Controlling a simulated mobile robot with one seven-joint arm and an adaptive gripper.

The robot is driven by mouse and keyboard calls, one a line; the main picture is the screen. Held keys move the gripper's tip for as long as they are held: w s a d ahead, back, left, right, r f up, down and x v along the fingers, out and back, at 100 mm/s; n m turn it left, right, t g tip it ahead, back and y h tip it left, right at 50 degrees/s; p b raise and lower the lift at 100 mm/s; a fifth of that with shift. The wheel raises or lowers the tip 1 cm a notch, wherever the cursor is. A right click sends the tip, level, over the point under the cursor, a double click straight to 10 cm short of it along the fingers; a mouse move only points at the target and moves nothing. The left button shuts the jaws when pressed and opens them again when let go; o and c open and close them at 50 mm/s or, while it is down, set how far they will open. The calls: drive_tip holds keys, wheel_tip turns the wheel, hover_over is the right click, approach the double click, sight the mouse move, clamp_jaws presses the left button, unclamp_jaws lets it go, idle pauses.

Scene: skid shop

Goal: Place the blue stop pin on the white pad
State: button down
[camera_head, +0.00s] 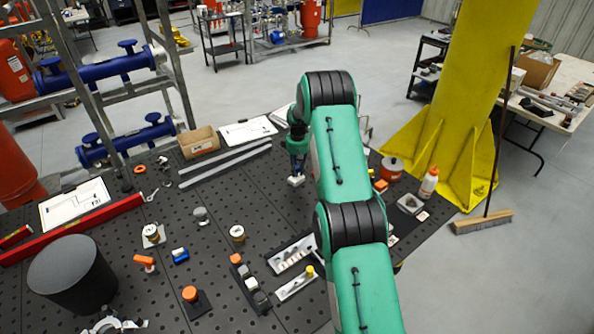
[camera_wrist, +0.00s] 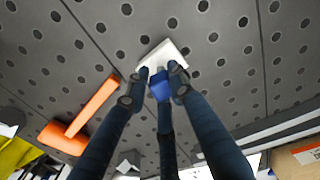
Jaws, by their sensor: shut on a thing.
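My gripper (camera_wrist: 154,90) is shut on the blue stop pin (camera_wrist: 161,90) in the wrist view, the pin held between its dark fingers. The white pad (camera_wrist: 166,52) lies on the perforated table just beyond the fingertips and partly behind them. Whether the pin touches the pad cannot be told. In the head view my gripper (camera_head: 297,160) points down at the far side of the table, above the small white pad (camera_head: 296,181). The pin is not clear in that view.
An orange angled piece (camera_wrist: 82,112) lies left of the pad in the wrist view. In the head view, grey bars (camera_head: 225,164), a cardboard bin (camera_head: 198,142) and a white sheet (camera_head: 248,131) lie left of my gripper. A white bottle (camera_head: 429,182) stands to the right.

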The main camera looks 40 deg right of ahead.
sight(297, 167)
drive_tip(key=shift+f, duration=0.2)
drive_tip(key=c, duration=1.5)
unclamp_jaws()
drive_tip(key=shift+r, duration=0.15)
wheel_tip(297, 167, up, 12)
drive_tip(key=shift+s+r+b, duration=0.1)
drive_tip(key=shift+b, duration=0.2)
